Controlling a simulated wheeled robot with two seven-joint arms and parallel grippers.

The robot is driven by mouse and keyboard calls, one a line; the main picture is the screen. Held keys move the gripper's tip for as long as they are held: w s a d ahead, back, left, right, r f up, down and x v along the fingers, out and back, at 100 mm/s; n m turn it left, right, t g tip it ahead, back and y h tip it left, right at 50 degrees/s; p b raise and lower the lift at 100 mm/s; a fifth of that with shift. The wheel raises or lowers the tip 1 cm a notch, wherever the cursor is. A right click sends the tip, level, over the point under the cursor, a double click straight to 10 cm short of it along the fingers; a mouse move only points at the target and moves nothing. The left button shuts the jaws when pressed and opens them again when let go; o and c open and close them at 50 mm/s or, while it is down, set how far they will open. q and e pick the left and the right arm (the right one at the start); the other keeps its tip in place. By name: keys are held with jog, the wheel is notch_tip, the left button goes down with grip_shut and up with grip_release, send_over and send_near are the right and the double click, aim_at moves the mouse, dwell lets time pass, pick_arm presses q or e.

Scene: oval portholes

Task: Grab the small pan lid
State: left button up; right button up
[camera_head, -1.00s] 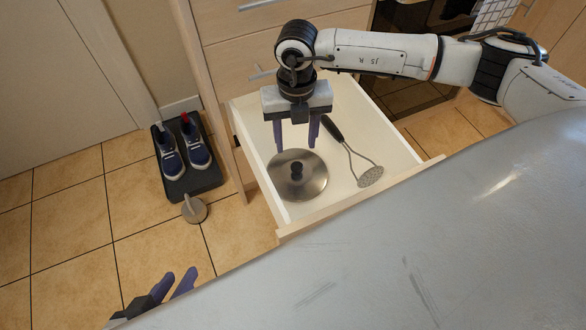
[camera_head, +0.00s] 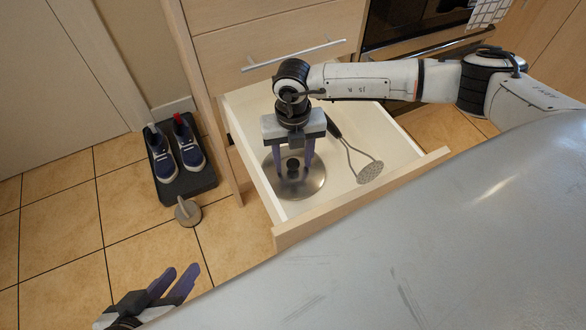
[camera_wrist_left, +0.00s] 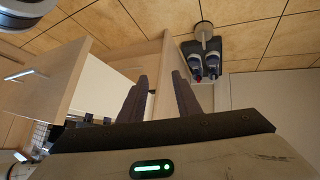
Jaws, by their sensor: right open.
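The small pan lid (camera_head: 313,186) is a round metal lid with a dark knob (camera_head: 292,163), lying flat in the open drawer (camera_head: 240,119). My right gripper (camera_head: 292,174) points down over the lid from above. Its two purple fingers are apart, one on each side of the knob, and hide part of the lid. I cannot tell whether they touch it. My left gripper (camera_head: 171,282) is open and empty at the lower left, away from the drawer; its spread fingers also show in the left wrist view (camera_wrist_left: 158,85).
A potato masher (camera_head: 356,158) lies in the drawer right of the lid. The drawer walls surround both. Blue shoes (camera_head: 175,148) on a dark mat (camera_head: 190,185) and a grey doorstop (camera_head: 188,211) are on the tiled floor at left.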

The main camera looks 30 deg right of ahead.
jog(key=shift+r, duration=0.1)
grip_shut()
